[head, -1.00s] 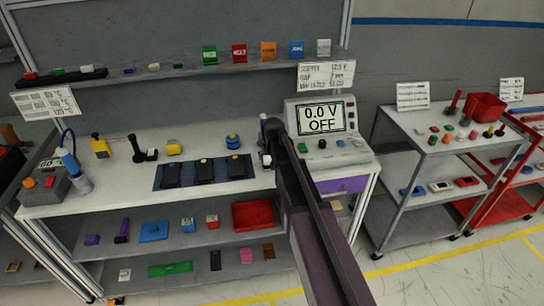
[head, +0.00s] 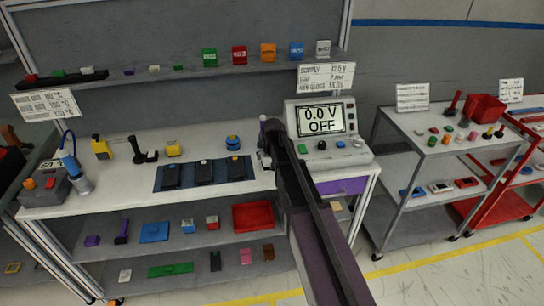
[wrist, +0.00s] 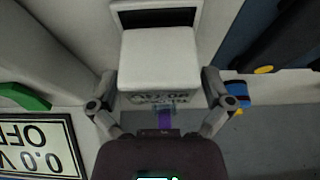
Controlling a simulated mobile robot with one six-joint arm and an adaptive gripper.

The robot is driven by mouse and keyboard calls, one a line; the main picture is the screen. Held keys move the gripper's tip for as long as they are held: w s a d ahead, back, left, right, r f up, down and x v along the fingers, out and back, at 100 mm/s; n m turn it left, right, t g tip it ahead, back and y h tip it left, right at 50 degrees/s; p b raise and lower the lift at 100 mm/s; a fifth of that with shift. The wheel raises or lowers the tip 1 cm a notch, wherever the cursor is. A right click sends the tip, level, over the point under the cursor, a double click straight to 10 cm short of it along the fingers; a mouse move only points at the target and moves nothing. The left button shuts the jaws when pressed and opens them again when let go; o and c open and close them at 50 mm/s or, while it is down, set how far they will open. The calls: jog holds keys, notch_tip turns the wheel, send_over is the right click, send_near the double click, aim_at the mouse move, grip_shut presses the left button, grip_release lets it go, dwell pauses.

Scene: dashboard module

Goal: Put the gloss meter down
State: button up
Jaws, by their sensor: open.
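A white block-shaped device with a dark recessed panel, which looks like the gloss meter (wrist: 158,58), is in the middle of the wrist view. My gripper (wrist: 157,80) has one finger on each side of it, with narrow gaps showing, so the jaws are open around it. In the head view my gripper (head: 266,143) is low over the bench top (head: 120,200), just left of the power supply. Only a small pale part of the device shows there; my arm hides the rest. I cannot tell for sure whether its base touches the bench.
The power supply (head: 325,135) reading 0.0 V OFF stands close right of my gripper. A dark blue mat (head: 162,184) with several black devices lies to the left, with a blue and yellow item (head: 233,143) behind. A grey cart (head: 440,150) stands further right.

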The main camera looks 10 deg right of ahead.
jog(key=p+v, duration=1)
jog(key=v, duration=0.1)
jog(key=shift+r, duration=0.3)
jog(key=shift+s, duration=0.1)
dwell(0.7)
jog(key=s+d+f+g, duration=0.1)
jog(key=s+g, duration=0.3)
jog(key=s, duration=2)
jog(key=shift+s+f+g, duration=0.25)
jog(key=shift+g, duration=0.05)
